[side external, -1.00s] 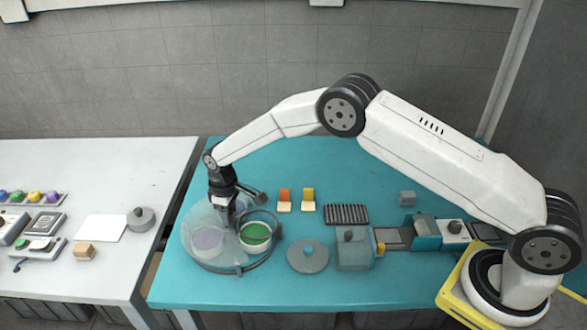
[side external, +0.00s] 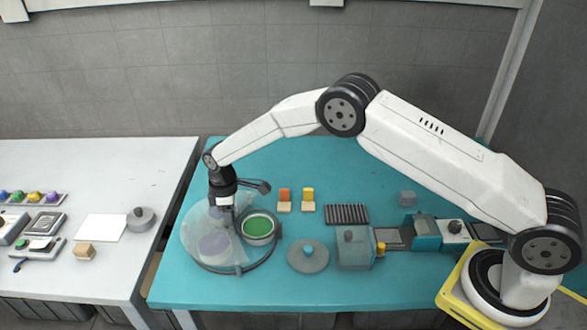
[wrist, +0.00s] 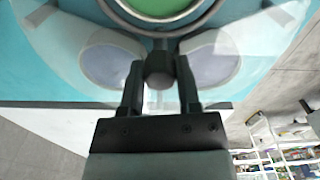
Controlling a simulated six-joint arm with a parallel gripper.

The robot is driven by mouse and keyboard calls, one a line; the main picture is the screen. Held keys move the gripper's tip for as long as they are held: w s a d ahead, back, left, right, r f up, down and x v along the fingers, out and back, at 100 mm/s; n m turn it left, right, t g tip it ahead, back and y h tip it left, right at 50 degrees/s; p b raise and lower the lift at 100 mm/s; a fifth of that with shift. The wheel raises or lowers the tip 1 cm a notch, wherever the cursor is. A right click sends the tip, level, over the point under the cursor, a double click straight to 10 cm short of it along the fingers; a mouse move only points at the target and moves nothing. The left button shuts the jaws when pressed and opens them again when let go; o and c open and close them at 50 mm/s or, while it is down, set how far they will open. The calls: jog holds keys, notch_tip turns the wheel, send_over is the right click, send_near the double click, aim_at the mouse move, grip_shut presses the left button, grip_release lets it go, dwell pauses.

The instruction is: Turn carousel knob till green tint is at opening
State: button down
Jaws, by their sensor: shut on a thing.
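The carousel (side external: 200,262) is a round unit under a clear cover at the left of the teal table. The green tint (side external: 258,226) sits in a round pot on its right side, vivid and unclouded by the cover. In the wrist view the green tint (wrist: 165,6) is at the top centre, partly cut off, inside a grey rim. A hazy purple tint (side external: 214,245) lies under the cover at the front. The arm hides part of the carousel in the side view.
A grey lid (side external: 308,257) with a blue knob lies right of the carousel, beside a grey box (side external: 354,250). Orange (side external: 284,196) and yellow (side external: 308,197) pieces stand behind. A white table (side external: 110,180) is at the left. The teal table's back is clear.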

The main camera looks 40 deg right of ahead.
aim_at(233, 213)
jog(key=shift+c, duration=1.6)
grip_release()
jog(key=shift+r, duration=0.1)
jog(key=shift+r, duration=3.85)
jog(key=shift+s+d+r+m, duration=0.3)
jog(key=shift+s+d+r, duration=0.05)
jog(key=shift+d, duration=0.05)
jog(key=s+d+r+m+t, duration=0.1)
jog(key=s+d+m, duration=0.2)
jog(key=s, duration=0.6)
jog(key=s+d+r+m, duration=0.2)
jog(key=s+d, duration=0.4)
jog(key=s, duration=0.3)
jog(key=s+d+r+m+t, duration=0.1)
jog(key=s+d+m, duration=0.3)
jog(key=s, duration=0.6)
jog(key=shift+d+r+m+t, duration=0.15)
jog(key=shift+r+m+t, duration=0.15)
jog(key=shift+r+m, duration=0.35)
